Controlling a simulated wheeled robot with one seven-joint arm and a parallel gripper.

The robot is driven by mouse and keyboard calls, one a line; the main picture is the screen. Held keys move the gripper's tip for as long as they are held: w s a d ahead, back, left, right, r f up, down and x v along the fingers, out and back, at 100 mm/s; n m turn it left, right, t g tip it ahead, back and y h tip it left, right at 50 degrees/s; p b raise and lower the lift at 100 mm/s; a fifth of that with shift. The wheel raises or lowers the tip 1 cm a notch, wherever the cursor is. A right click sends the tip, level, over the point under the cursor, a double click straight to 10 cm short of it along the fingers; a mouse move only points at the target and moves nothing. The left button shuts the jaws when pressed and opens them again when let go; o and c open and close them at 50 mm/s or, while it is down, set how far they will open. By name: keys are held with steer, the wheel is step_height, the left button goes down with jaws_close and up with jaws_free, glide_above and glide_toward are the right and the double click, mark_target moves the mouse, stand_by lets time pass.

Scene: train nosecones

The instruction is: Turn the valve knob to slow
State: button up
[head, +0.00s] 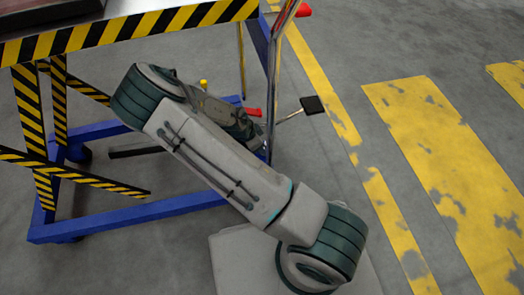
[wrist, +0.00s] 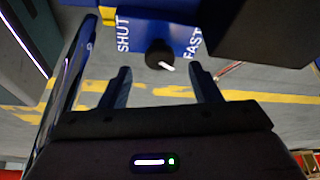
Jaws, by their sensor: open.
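The valve knob (wrist: 159,55) is round and black with a white pointer mark. It sits on a blue panel (wrist: 150,22) in the wrist view. The pointer mark is toward the lower right of the picture, on the side of the word FAST. SHUT is printed left of the knob and FAST right of it; I see no slow label. My gripper (wrist: 162,82) is open and empty, its fingers spread to either side of the knob in the picture. The knob appears beyond the fingertips, apart from them. In the head view my arm hides the gripper, and I cannot make out the knob.
A blue-framed cart (head: 130,217) with yellow-black striped bars stands at left in the head view. A metal post (head: 272,85) rises beside my arm, and a black square plate (head: 312,105) sticks out near it. Concrete floor with yellow markings lies open at right.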

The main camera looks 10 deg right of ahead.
steer(key=shift+b+x, duration=0.6)
steer(key=shift+x, duration=1.25)
steer(key=c, duration=1)
